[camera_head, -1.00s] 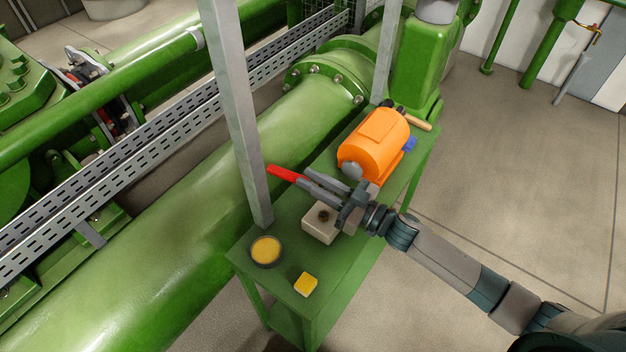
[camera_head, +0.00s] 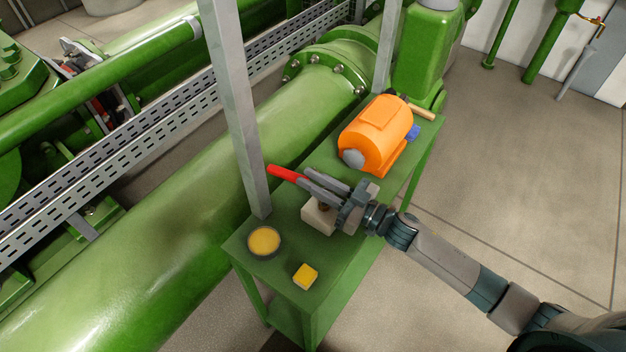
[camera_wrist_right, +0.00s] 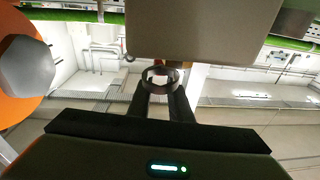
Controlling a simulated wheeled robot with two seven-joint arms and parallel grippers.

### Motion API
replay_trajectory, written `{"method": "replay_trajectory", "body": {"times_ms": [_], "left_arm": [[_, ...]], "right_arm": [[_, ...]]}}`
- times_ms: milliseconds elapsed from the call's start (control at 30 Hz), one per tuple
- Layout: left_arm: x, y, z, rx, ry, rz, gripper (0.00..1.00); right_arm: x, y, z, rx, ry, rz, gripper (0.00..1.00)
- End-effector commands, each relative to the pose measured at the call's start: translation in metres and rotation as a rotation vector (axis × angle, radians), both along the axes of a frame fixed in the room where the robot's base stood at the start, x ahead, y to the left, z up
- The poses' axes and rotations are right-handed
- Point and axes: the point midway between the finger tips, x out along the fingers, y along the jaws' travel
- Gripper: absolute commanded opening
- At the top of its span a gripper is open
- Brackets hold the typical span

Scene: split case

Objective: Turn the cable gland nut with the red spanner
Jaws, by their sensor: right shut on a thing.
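The red spanner (camera_head: 285,173) shows its red end sticking out past the fingers of my right gripper (camera_head: 325,187), which is shut on it. The gripper is over the back edge of a pale box (camera_head: 316,217) on the green bench. A dark round part, probably the cable gland nut (camera_head: 325,206), shows on the box, partly covered by the gripper. In the right wrist view, a dark ring (camera_wrist_right: 160,76) sits at the fingertips, below the pale box (camera_wrist_right: 195,30); I cannot tell whether it is spanner or nut. My left gripper is not in view.
An orange motor (camera_head: 376,134) stands behind the gripper on the green bench (camera_head: 285,282). A round yellow-filled dish (camera_head: 264,241) and a yellow block (camera_head: 306,276) lie at the front. A grey post (camera_head: 238,110) rises at the left edge, near the spanner's red end.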

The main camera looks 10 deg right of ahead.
Motion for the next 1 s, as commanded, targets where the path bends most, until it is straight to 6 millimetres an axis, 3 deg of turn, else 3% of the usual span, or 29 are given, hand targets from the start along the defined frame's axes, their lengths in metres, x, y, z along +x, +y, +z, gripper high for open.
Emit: {"method": "replay_trajectory", "body": {"times_ms": [1000], "left_arm": [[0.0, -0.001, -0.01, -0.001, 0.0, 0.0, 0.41]], "right_arm": [[-0.002, 0.0, 0.001, 0.05, -0.01, -0.036, 0.0]]}}
